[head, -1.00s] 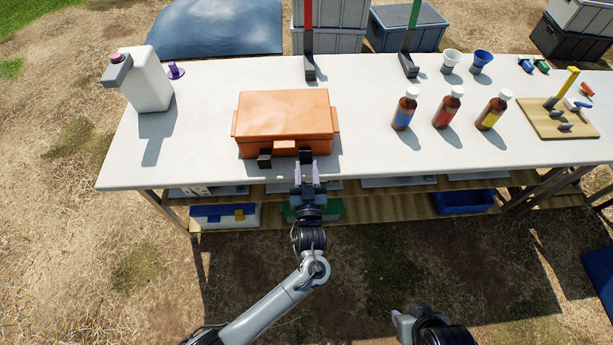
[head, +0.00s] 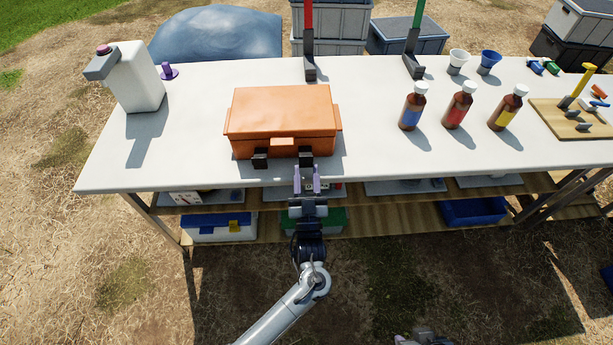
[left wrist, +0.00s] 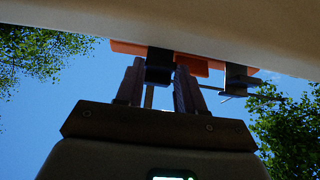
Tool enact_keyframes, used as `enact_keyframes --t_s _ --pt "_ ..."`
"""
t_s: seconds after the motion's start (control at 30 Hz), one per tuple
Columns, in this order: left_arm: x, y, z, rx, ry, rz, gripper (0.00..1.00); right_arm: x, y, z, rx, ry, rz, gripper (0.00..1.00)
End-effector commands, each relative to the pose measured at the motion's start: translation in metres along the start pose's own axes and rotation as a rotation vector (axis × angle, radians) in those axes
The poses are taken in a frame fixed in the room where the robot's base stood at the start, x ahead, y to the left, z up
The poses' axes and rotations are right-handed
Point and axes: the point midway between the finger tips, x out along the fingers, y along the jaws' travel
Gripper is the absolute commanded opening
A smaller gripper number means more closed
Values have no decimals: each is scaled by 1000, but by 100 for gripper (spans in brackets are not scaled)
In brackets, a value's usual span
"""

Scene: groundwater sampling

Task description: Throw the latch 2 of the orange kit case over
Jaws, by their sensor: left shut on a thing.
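The orange kit case (head: 283,115) stands closed near the front edge of the table, with an orange handle at its front. Two black latches show on its front: a left one (head: 260,160) and a right one (head: 306,159). My left gripper (head: 307,180) is at the right latch, its fingers shut on it. In the left wrist view, that latch (left wrist: 159,66) sits between the fingers of the gripper (left wrist: 158,92), and the other latch (left wrist: 238,79) is free to the right. My right gripper (head: 422,339) barely shows at the bottom edge; its fingers cannot be made out.
A white jug (head: 135,80) stands left of the case. Several brown bottles, one of them with a blue label (head: 412,107), stand to the right. A red upright (head: 308,40) and a green upright (head: 415,42) stand behind. The white table (head: 200,130) is clear around the case.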

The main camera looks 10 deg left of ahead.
Motion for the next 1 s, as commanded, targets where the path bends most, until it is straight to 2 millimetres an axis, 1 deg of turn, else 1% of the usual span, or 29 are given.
enact_keyframes --t_s 0.13,0.17,0.3,0.33,0.57,0.7,0.87,1.0 --pt "0 0 0 0 1 0 7 0 0 0 1 1 -1 43" --pt "0 0 0 0 1 0 41 0 0 0 2 1 -1 43" --pt "0 0 0 0 0 0 62 0 -1 0 4 1 -4 43" --pt "0 0 0 0 0 1 64 0 -1 0 5 1 -4 43" --pt "0 0 0 0 0 1 64 0 -2 -1 9 2 -7 43" --pt "-4 0 0 0 -1 1 64 -2 -2 -1 10 2 -8 43" --pt "-21 0 0 0 -4 1 64 -6 -2 -3 10 2 -8 43" --pt "-45 0 -1 0 -4 1 64 -11 -2 -4 9 1 -7 43"
